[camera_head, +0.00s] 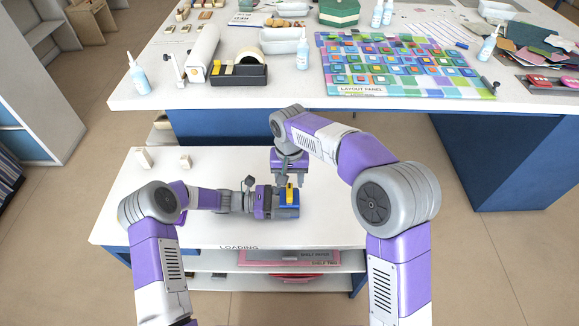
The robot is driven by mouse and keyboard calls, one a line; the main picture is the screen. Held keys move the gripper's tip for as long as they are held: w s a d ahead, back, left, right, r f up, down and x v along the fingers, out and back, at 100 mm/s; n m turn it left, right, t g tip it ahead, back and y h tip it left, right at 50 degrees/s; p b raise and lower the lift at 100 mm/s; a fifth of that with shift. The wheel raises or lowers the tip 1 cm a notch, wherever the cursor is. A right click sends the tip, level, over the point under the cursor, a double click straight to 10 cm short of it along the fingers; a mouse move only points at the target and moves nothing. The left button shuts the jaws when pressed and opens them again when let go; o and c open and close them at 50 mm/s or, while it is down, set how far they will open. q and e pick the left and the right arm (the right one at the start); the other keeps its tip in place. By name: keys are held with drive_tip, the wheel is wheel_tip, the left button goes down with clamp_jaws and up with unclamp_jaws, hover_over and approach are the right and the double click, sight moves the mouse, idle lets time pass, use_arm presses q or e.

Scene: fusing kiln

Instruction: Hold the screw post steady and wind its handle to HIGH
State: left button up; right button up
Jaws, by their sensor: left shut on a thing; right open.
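The screw post (292,198) is a small blue piece with a yellow part on top, on the low white table; the yellow part looks like its handle. My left gripper (284,207) reaches in from the left, level and low, and is shut on the post. Its fingers and the post overlap, so the exact grip is hard to see. My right gripper (290,182) points down from above, open, with its fingertips around or just above the yellow part. Contact there cannot be told. No HIGH marking is readable.
The low white table (335,225) has bare room around the post. Two small cream blocks (142,158) stand at its back left. Behind it is a higher bench (290,100) with a tape dispenser (240,70), bottles and a colourful layout panel (400,65). Shelves sit below the low table.

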sight(290, 188)
drive_tip(key=shift+f, duration=2.25)
